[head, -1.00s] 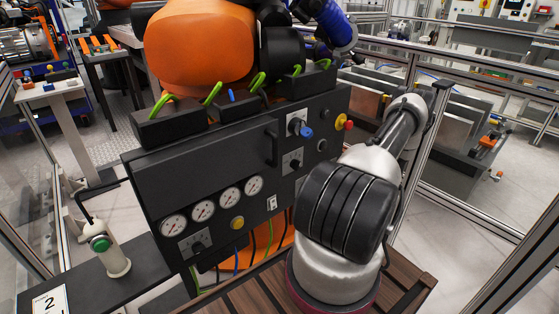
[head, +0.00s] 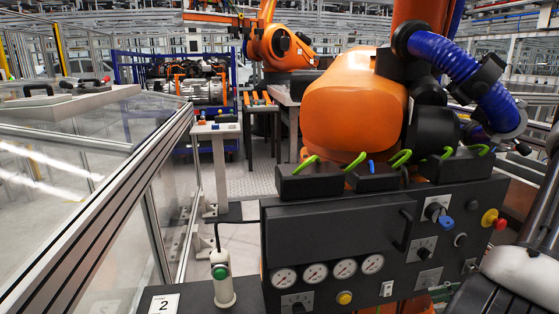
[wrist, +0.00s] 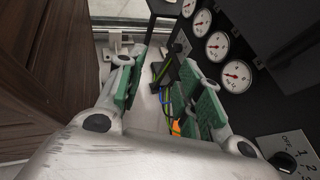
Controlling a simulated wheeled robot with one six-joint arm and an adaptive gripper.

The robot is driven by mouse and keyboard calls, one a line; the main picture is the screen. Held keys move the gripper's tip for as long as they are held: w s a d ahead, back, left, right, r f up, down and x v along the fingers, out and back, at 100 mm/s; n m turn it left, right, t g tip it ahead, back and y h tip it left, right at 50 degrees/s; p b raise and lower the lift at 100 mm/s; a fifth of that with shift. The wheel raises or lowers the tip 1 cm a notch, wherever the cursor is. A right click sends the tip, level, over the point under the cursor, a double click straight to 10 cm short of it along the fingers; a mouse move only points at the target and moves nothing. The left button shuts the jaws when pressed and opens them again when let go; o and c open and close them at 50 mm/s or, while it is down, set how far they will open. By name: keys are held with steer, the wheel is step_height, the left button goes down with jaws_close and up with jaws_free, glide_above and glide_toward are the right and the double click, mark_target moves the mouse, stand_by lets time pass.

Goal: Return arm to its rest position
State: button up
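My gripper (wrist: 164,72) is open in the wrist view, with its two green-padded fingers spread apart and nothing held between them. Cables and a dark part of the scene show beyond the gap. The gauges of the black control panel (wrist: 236,74) are close by on the right of the fingers. In the head view only part of my arm (head: 525,275) shows at the lower right corner, beside the panel's right end. My gripper is out of the head view.
The black control panel (head: 330,232) with gauges, knobs and a red-yellow button (head: 492,219) stands in front. A post with a green button (head: 221,279) is to its left. An orange robot (head: 352,100) stands behind. A railed glass fence (head: 140,190) runs along the left.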

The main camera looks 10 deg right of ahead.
steer(key=s+a+r+n+g+h, duration=0.1)
steer(key=s+r+n+g+h, duration=0.15)
steer(key=r+n+h, duration=0.55)
steer(key=s+a+r+n+g+h, duration=0.15)
steer(key=r+n+g, duration=0.25)
steer(key=r+n, duration=0.5)
steer(key=a+r+n+t+h, duration=0.1)
steer(key=a+r+n+t, duration=0.1)
steer(key=r, duration=0.5)
steer(key=a+r+n+t+h, duration=0.1)
steer(key=a+r+n+t, duration=0.2)
steer(key=a+r, duration=0.3)
steer(key=shift+r+t, duration=0.55)
steer(key=shift+r, duration=0.35)
